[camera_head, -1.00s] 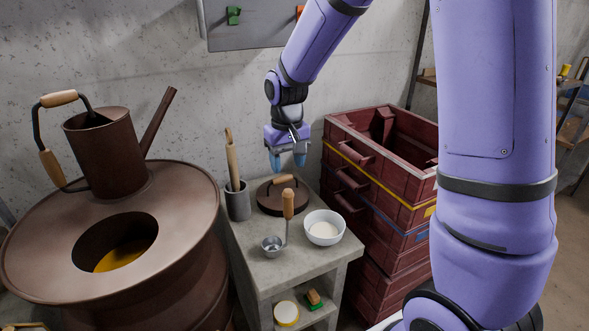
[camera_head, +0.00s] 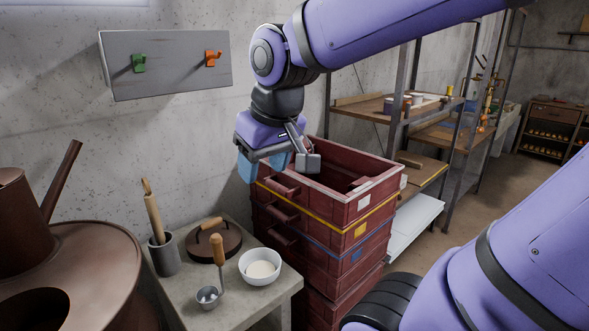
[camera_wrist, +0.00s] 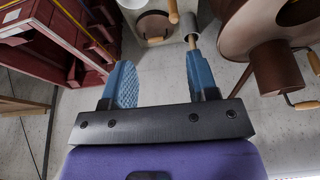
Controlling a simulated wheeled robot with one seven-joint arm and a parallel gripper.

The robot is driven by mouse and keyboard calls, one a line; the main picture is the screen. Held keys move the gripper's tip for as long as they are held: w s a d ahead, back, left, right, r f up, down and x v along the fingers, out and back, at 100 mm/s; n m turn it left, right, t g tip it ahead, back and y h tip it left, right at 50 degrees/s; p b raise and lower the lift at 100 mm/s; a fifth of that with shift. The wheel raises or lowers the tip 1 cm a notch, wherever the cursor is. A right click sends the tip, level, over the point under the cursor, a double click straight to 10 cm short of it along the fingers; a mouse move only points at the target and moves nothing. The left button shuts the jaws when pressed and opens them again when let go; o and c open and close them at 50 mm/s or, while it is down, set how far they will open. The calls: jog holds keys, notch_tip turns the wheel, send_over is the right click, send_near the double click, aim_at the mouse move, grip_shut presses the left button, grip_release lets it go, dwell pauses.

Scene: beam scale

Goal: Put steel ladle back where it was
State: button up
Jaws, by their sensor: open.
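The steel ladle (camera_head: 208,295) has a small round metal cup and a wooden handle standing up from it. It rests at the front of the small grey table (camera_head: 180,308), beside a white bowl (camera_head: 260,268). My gripper (camera_head: 264,168) is open and empty, high above the table's back right, clear of the ladle. In the wrist view its two blue fingers (camera_wrist: 160,85) are apart with nothing between them. A grey wall board (camera_head: 170,85) carries a green hook (camera_head: 138,63) and an orange hook (camera_head: 212,58), both empty.
A grey pot with a wooden-handled tool (camera_head: 165,255) and a round brown lid (camera_head: 215,243) share the table. Stacked red crates (camera_head: 330,215) stand close on the right. A brown drum (camera_head: 90,265) stands on the left. Shelves (camera_head: 400,110) are behind the crates.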

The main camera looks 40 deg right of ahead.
jog(key=s+r+t, duration=0.1)
jog(key=s, duration=0.6)
jog(key=shift+d, duration=0.25)
